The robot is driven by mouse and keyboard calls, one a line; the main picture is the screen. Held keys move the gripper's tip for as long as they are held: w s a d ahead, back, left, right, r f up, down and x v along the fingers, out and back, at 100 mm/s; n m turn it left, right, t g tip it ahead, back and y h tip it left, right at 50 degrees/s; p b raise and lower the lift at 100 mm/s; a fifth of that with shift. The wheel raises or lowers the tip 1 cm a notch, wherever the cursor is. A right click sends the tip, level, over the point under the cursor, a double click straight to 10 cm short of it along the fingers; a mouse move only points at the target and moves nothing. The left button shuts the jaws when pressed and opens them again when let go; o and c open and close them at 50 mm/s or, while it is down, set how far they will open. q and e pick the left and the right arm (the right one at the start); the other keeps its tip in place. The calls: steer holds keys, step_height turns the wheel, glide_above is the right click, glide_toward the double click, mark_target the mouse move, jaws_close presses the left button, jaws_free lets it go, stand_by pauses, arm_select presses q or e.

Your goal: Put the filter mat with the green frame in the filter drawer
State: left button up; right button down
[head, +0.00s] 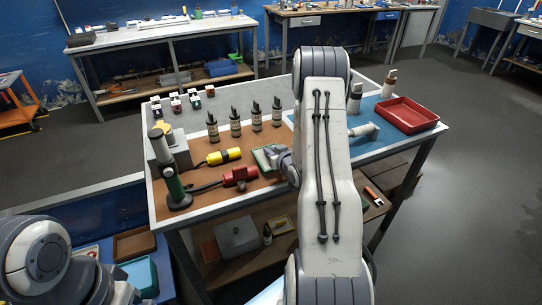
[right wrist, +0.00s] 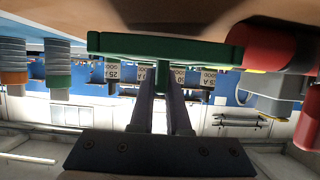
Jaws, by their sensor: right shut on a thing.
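The filter mat with the green frame (head: 264,158) is at the middle of the table, over the brown work area, tilted a little in the picture. My right gripper (head: 281,160) is shut on its right edge. In the right wrist view the green frame (right wrist: 130,43) shows edge-on, with the fingers (right wrist: 163,88) closed on a small part of it. The frame is close to the brown surface; I cannot tell whether it touches it. I cannot make out the filter drawer; my right arm covers part of the table. My left gripper is out of view.
A red tool (head: 238,176) and a yellow one (head: 223,156) lie left of the mat. Free brown surface shows around the mat.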

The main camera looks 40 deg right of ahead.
step_height(320, 180, down, 2)
steer(key=shift+f, duration=0.25)
steer(key=shift+f, duration=0.25)
steer(key=c, duration=0.9)
jaws_free()
steer(key=shift+r, duration=0.1)
